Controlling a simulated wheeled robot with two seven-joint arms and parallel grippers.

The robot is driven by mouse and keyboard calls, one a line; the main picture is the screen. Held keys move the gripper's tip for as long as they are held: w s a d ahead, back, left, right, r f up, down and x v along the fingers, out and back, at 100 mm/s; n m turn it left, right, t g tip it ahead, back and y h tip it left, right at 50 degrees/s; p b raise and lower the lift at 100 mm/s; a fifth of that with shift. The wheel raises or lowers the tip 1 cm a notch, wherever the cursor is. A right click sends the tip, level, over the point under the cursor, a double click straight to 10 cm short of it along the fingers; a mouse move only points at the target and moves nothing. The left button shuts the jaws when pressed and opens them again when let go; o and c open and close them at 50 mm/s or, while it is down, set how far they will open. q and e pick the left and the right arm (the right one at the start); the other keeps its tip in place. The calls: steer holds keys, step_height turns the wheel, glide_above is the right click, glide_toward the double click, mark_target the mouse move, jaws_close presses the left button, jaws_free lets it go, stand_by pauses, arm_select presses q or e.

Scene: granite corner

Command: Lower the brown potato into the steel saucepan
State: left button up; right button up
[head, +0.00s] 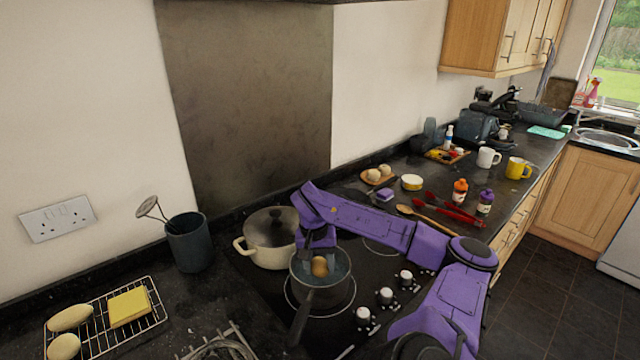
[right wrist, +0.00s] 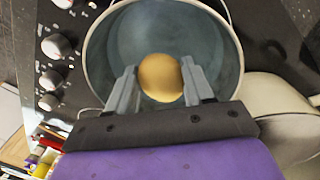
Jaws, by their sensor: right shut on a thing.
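The brown potato (head: 320,266) is between the fingers of my right gripper (head: 319,258), inside the rim of the steel saucepan (head: 322,296) in the head view. In the right wrist view, my right gripper (right wrist: 160,84) is shut on the potato (right wrist: 161,77), one grey finger on each side. The saucepan (right wrist: 110,45) rings them, its bluish inside showing around the potato. I cannot tell whether the potato touches the pan's bottom. The saucepan stands on the black hob with its dark handle toward the front. My left gripper is not in view.
A cream pot (head: 265,252) with a lid stands close behind the saucepan, to the left. Hob knobs (head: 386,296) lie to the right. A wire rack (head: 105,318) with a yellow sponge is at the left. A wooden spoon (head: 425,219) and red tongs (head: 455,210) lie beyond my arm.

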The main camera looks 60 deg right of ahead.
mark_target(317, 263)
steer(key=shift+f+b, duration=1.1)
steer(key=shift+f, duration=1.4)
stand_by(1.2)
steer(key=o, duration=1.1)
steer(key=shift+o, duration=0.2)
steer(key=r, duration=0.3)
steer(key=r+p, duration=0.1)
steer(key=r, duration=0.2)
steer(key=w+r, duration=0.1)
steer(key=r, duration=0.3)
steer(key=shift+a+r+p, duration=0.1)
steer(key=shift+a+p, duration=0.15)
steer(key=shift+p, duration=0.1)
steer(key=shift+r, duration=0.15)
steer(key=shift+s, duration=0.1)
